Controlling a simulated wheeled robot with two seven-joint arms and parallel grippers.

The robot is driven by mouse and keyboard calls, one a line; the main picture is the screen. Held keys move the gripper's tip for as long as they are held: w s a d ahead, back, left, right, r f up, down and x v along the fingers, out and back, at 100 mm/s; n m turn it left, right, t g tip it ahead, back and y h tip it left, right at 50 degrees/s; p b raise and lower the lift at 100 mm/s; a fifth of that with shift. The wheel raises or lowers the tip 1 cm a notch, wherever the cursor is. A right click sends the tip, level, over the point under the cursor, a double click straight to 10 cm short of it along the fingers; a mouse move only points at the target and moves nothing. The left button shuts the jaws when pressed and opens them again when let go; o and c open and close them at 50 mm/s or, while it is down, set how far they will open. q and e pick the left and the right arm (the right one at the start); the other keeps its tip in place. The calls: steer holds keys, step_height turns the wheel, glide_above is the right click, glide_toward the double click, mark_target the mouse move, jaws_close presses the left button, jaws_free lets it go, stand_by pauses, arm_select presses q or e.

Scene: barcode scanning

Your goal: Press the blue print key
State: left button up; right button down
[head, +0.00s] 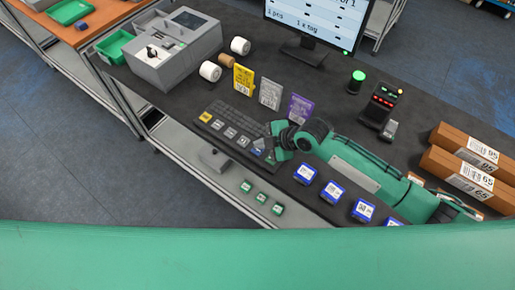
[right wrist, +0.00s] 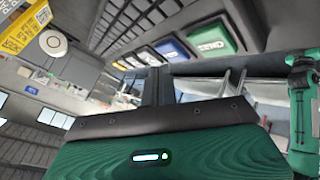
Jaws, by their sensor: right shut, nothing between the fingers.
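A dark keyboard (head: 232,124) lies near the table's front edge, with a front row of larger coloured keys. The blue key (right wrist: 173,50) shows clearly in the right wrist view, between a green key (right wrist: 212,38) and a pale key (right wrist: 148,57). In the head view the blue key (head: 257,148) is partly hidden by my right gripper (head: 268,151). That gripper is shut and empty, low over the right end of the key row. In the right wrist view its dark fingers (right wrist: 157,85) point toward the keys; I cannot tell if they touch one. My left gripper is not in view.
Yellow (head: 243,79), grey and purple cards stand behind the keyboard. A grey printer (head: 172,55) is at the back left and a monitor (head: 318,22) at the back. Blue-edged labelled boxes (head: 333,191) lie right of the keyboard, below my arm. Cartons (head: 470,160) lie at the right.

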mark_target(261, 151)
steer(key=shift+f, duration=0.15)
steer(key=shift+f+b, duration=0.3)
steer(key=shift+f+b, duration=0.35)
steer(key=shift+f, duration=0.1)
stand_by(0.9)
steer(key=shift+r, duration=0.1)
steer(key=shift+r+p, duration=0.7)
steer(key=shift+r, duration=0.1)
steer(key=shift+r+p, duration=1.9)
steer(key=shift+r, duration=0.65)
steer(key=shift+f, duration=0.1)
